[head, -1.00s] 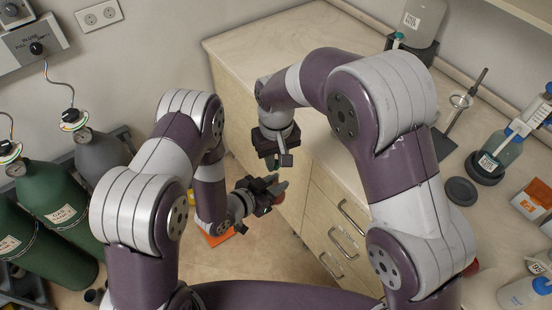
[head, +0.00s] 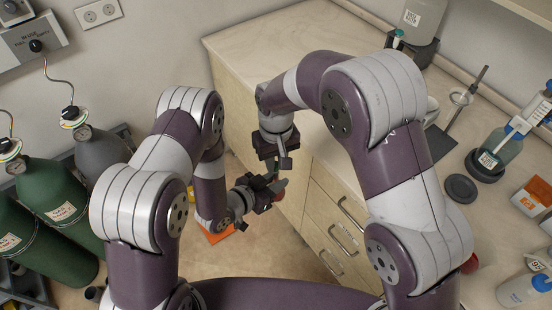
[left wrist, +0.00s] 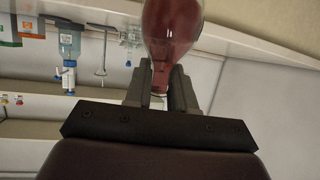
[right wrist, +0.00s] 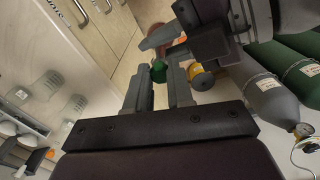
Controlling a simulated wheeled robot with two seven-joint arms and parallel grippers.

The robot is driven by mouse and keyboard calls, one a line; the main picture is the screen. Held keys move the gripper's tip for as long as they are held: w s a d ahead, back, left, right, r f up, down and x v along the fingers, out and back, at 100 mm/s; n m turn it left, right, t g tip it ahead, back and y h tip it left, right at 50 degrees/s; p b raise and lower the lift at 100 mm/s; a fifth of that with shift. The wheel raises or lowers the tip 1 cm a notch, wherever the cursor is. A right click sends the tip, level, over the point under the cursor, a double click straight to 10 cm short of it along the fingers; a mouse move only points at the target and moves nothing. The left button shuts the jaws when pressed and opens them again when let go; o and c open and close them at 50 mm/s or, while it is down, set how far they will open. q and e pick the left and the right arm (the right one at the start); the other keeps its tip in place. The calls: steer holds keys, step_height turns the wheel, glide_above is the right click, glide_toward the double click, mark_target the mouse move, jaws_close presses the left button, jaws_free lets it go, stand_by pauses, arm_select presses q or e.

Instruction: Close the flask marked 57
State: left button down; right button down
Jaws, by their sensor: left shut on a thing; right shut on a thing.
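My left gripper (left wrist: 160,84) is shut on the neck of a flask (left wrist: 172,32) with red-brown contents. In the head view the left gripper (head: 264,190) mostly hides the flask, with a little red showing beside it. My right gripper (right wrist: 163,80) is shut on a green stopper (right wrist: 159,71). In the head view the right gripper (head: 275,158) is just above the left one, in front of the drawers. The right wrist view shows the left gripper's jaws close beyond the stopper. No marking 57 is readable, and I cannot tell whether stopper and flask touch.
A wooden drawer cabinet (head: 325,215) with a pale worktop (head: 270,55) stands close to the grippers. The worktop holds a bottle with a dispenser (head: 500,150), a stand (head: 462,115) and a dark round pad (head: 461,190). Green gas cylinders (head: 55,195) stand at left.

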steer(key=shift+f, duration=0.65)
stand_by(0.4)
steer(key=shift+r, duration=0.55)
steer(key=shift+f, duration=0.65)
stand_by(1.2)
steer(key=c, duration=0.9)
jaws_free()
step_height(320, 180, up, 8)
steer(key=shift+f, duration=0.2)
